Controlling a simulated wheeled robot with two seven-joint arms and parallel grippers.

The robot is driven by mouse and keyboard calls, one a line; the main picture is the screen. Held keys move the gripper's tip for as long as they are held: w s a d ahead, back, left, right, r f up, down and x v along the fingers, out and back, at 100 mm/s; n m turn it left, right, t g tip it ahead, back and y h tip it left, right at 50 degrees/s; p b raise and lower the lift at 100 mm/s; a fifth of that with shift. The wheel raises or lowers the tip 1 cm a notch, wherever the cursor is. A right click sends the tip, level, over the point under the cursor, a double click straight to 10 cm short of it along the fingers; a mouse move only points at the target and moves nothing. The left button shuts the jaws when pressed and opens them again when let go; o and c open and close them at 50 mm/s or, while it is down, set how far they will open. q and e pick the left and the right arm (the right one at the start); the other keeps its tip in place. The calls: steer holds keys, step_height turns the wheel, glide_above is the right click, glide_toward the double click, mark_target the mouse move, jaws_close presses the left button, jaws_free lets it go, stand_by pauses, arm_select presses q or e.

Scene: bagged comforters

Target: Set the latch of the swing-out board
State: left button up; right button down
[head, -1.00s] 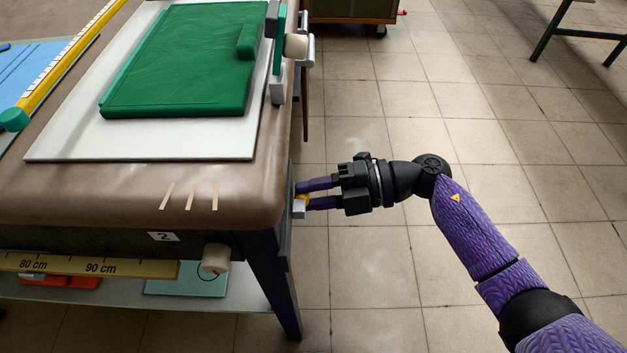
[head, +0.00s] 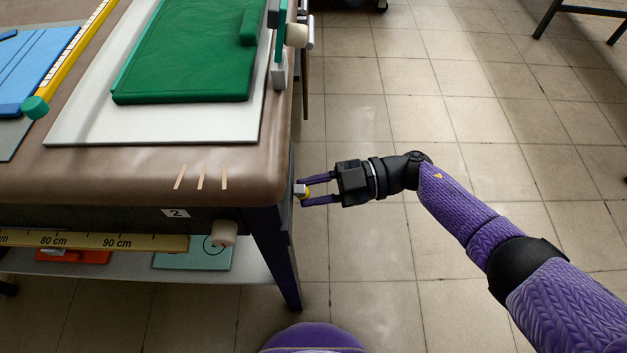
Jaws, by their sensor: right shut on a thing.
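The latch (head: 301,190) is a small grey block with a yellow part on the right side of the table's front corner leg. My right gripper (head: 308,192) reaches in from the right, its two purple fingers shut on the latch's yellow part. The fingers partly hide it. I cannot tell for sure which part is the swing-out board; a yellow ruled board (head: 110,241) lies under the table's front edge, beside a beige knob (head: 224,232). My left gripper is out of view.
The padded brown table (head: 110,180) carries a white board (head: 170,128) with a green bagged comforter (head: 190,60). A blue bag (head: 35,70) and a yellow ruler (head: 75,48) lie at left. A lower shelf (head: 130,266) holds flat items.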

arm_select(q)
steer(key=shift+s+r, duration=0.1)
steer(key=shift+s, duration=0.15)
arm_select(e)
steer(key=shift+s+f+m, duration=0.1)
steer(key=shift+s+m, duration=0.05)
steer(key=shift+m, duration=0.35)
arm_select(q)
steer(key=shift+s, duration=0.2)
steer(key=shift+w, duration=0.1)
arm_select(e)
steer(key=shift+c, duration=2.2)
jaws_free()
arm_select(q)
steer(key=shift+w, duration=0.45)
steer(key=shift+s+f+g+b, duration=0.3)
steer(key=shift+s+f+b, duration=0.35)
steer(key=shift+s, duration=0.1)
arm_select(e)
steer(key=v, duration=1)
